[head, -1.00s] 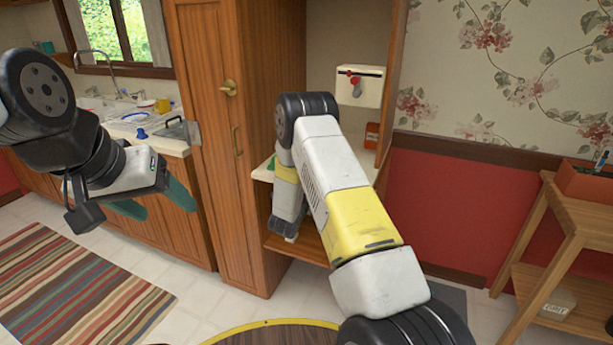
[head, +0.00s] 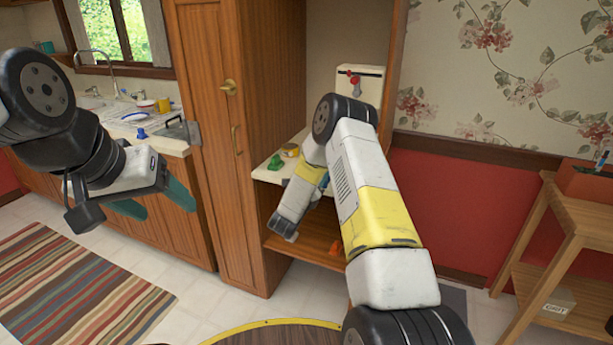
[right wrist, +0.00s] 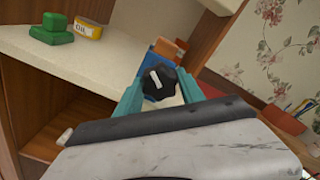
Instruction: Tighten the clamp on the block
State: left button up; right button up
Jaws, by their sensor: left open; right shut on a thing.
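In the right wrist view, my right gripper (right wrist: 160,88) has its teal fingers closed on both sides of a black knob (right wrist: 158,82) with a white mark. The knob belongs to the blue clamp (right wrist: 150,62), at the edge of the cream shelf. An orange block (right wrist: 168,48) shows just behind the blue part; how tightly they touch I cannot tell. In the head view, my right arm hides most of the clamp and its gripper. My left gripper (head: 153,202) is open and empty, hanging in front of the sink cabinets, far from the clamp.
A green object (right wrist: 52,28) and a yellow tin (right wrist: 88,27) stand on the shelf (right wrist: 110,58), left of the clamp. A white box (head: 368,85) with a red part is at the back of the alcove. A wooden side table (head: 560,240) stands at the right.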

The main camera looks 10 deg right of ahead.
jog(key=shift+a+m, duration=0.1)
jog(key=shift+m, duration=1)
jog(key=o, duration=1.4)
jog(key=v, duration=0.7)
jog(key=shift+s+a, duration=0.2)
jog(key=shift+s, duration=0.15)
